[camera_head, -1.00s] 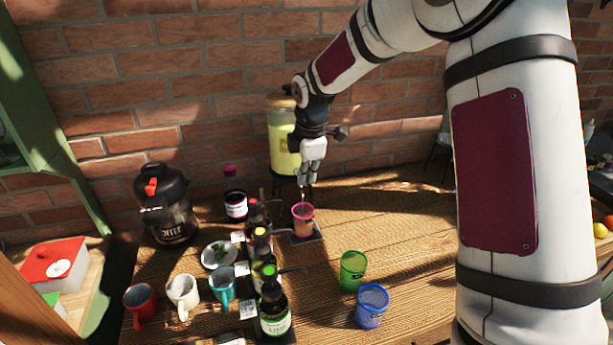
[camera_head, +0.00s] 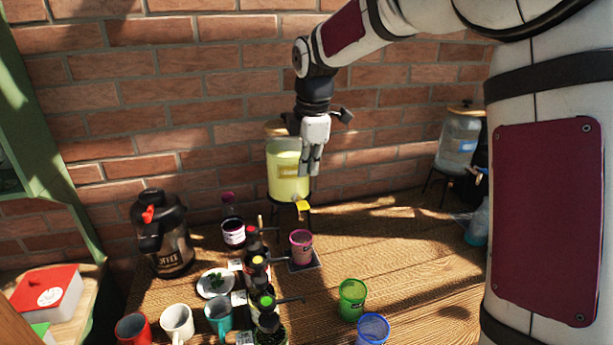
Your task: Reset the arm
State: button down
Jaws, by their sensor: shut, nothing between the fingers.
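My gripper (camera_head: 310,173) is shut and empty. It points down in front of the yellow drink dispenser (camera_head: 287,185), above and behind the pink cup (camera_head: 301,246). A clear gap shows between its fingertips and the cup. The dispenser's yellow tap (camera_head: 302,207) shows below the fingertips. My arm comes in from the upper right, with a large white link filling the right side of the view.
The pink cup stands on a dark mat (camera_head: 305,264). Several syrup bottles (camera_head: 268,318) stand left of it. A green cup (camera_head: 352,299) and a blue cup (camera_head: 373,330) are at the front. A coffee dispenser (camera_head: 163,240) and a water dispenser (camera_head: 458,141) flank the table.

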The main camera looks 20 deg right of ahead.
jog(key=shift+r, duration=0.1)
jog(key=s+r+m+t+h, duration=0.1)
jog(key=s+r+m, duration=0.25)
jog(key=s, duration=0.35)
jog(key=s+r+m, duration=0.3)
jog(key=s+m, duration=0.2)
jog(key=s, duration=0.3)
jog(key=s+f+m+t+y+b, duration=0.1)
jog(key=s+f+m+t, duration=0.1)
jog(key=s+m, duration=0.7)
jog(key=s+f, duration=0.1)
jog(key=s, duration=0.6)
jog(key=shift+f, duration=0.15)
